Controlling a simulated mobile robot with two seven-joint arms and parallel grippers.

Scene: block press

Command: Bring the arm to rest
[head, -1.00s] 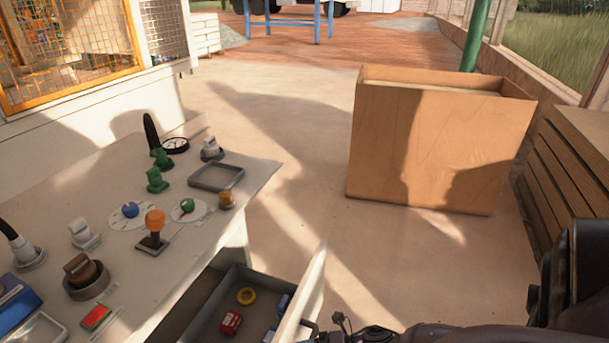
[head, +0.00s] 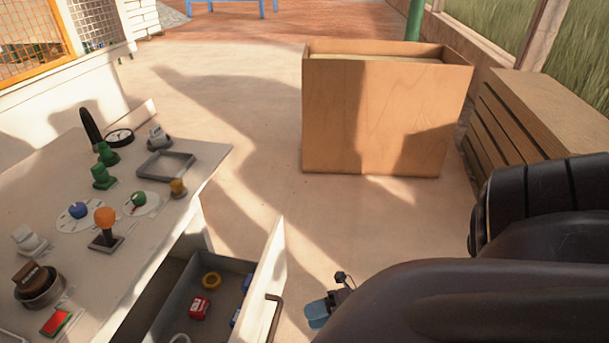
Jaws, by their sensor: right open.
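My right arm comes in from the lower right, and its dark links cover that corner of the head view. My right gripper (head: 317,313), with light blue fingers, shows just past the arm near the bottom edge. It is open, with nothing seen between its fingers. It hangs to the right of the open drawer's front panel (head: 266,275) and its handle (head: 273,318), apart from them. The arm hides part of the wrist. My left gripper is not in view.
The white table (head: 205,160) on the left bears several knobs, levers and a grey tray (head: 166,165). A wooden box (head: 385,115) and slatted crate (head: 525,120) stand beyond clear floor.

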